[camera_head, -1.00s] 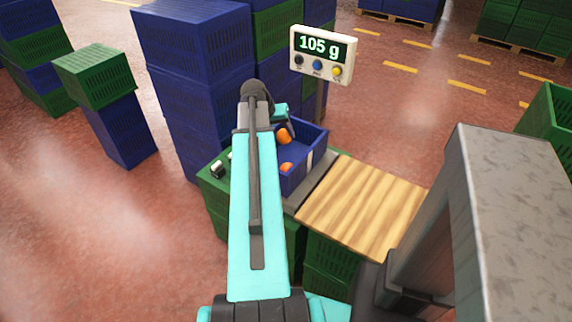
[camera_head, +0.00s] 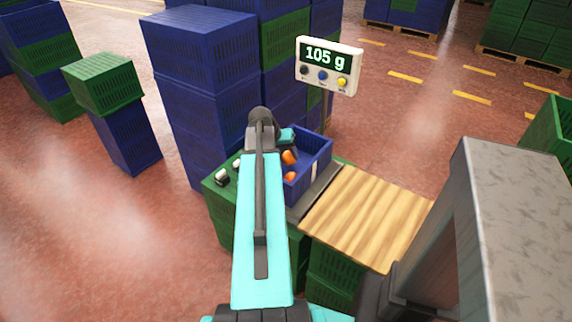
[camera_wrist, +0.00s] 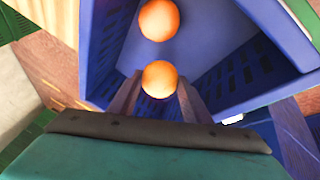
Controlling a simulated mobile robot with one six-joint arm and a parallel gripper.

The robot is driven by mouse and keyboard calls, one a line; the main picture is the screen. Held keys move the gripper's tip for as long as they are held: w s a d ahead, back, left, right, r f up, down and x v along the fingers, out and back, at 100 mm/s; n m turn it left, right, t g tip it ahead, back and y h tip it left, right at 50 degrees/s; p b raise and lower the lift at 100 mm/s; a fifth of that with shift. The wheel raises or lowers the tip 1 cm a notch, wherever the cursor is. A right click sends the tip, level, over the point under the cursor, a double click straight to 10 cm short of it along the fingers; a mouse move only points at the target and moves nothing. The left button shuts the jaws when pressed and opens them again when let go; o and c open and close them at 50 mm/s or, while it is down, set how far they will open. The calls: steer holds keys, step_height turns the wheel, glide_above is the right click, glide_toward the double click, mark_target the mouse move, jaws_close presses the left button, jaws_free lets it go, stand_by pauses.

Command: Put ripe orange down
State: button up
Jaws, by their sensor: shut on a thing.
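A ripe orange (camera_head: 289,157) hangs below my gripper (camera_head: 288,150), inside or just over the blue crate (camera_head: 321,152). In the wrist view, my gripper (camera_wrist: 160,93) has its two fingers on either side of the held orange (camera_wrist: 160,78). The fingers are shut on it. A second orange (camera_head: 290,176) lies in the crate, nearer the camera; it also shows in the wrist view (camera_wrist: 159,20), apart from the held one. Whether the held orange touches the crate floor I cannot tell. My arm hides the crate's left part.
A scale display (camera_head: 329,66) on a post behind the crate reads 105 g. A wooden board (camera_head: 367,216) lies bare to the right. Tall stacked blue crates (camera_head: 200,90) stand close behind on the left. Green crates (camera_head: 228,215) stand below.

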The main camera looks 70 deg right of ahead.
mark_target(287, 162)
steer(key=shift+f, duration=0.2)
steer(key=shift+f, duration=1.8)
steer(key=shift+f, duration=0.15)
steer(key=o, duration=1.1)
steer(key=v, duration=1.2)
steer(key=shift+a, duration=0.1)
stand_by(1.4)
